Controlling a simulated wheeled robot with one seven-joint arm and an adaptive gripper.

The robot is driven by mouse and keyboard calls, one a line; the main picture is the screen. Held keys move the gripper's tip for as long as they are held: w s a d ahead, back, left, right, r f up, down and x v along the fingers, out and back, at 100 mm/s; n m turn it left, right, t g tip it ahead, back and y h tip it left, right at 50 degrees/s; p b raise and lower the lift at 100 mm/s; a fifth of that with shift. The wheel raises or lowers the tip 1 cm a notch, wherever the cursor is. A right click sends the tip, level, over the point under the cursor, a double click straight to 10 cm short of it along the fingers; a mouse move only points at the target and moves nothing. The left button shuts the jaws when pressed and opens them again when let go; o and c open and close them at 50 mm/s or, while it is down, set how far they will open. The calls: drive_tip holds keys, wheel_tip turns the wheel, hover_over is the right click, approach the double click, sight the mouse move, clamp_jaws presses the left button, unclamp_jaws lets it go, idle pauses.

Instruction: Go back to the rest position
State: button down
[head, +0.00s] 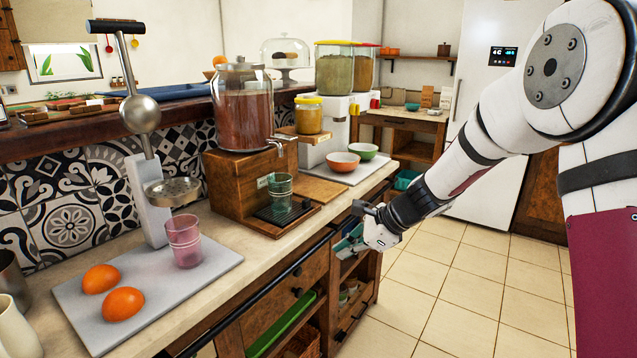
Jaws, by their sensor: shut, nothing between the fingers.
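My gripper (362,222) is in front of the counter's front edge, near the open shelving, at about counter height in the middle of the head view. My white arm reaches down to it from the upper right. The gripper is shut with nothing visible in it. Its fingertips are small and partly dark against the shelf front, and I cannot tell whether they touch it.
The counter (225,258) holds a grey board (185,285) with two oranges (122,304) and a pink glass (183,240). A drink dispenser (243,105) and two bowls (344,162) stand farther back. The tiled floor (450,285) at right is clear.

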drive_tip(key=s+d+r+n+g+h, duration=0.1)
drive_tip(key=s+r+n, duration=0.45)
drive_tip(key=s, duration=0.45)
drive_tip(key=s+d+r+n+g+h, duration=0.1)
drive_tip(key=s+r+n, duration=0.45)
drive_tip(key=s, duration=0.55)
drive_tip(key=s+d+n+h, duration=0.3)
drive_tip(key=s+d+n, duration=0.15)
drive_tip(key=s, duration=0.65)
drive_tip(key=s+d+n+h, duration=0.25)
drive_tip(key=s+d, duration=0.25)
drive_tip(key=s, duration=0.6)
wheel_tip(320, 180, up, 16)
drive_tip(key=n+t+p, duration=0.1)
drive_tip(key=t+p, duration=0.1)
drive_tip(key=p, duration=1.2)
drive_tip(key=shift+s+d+p, duration=0.3)
drive_tip(key=shift+s, duration=0.1)
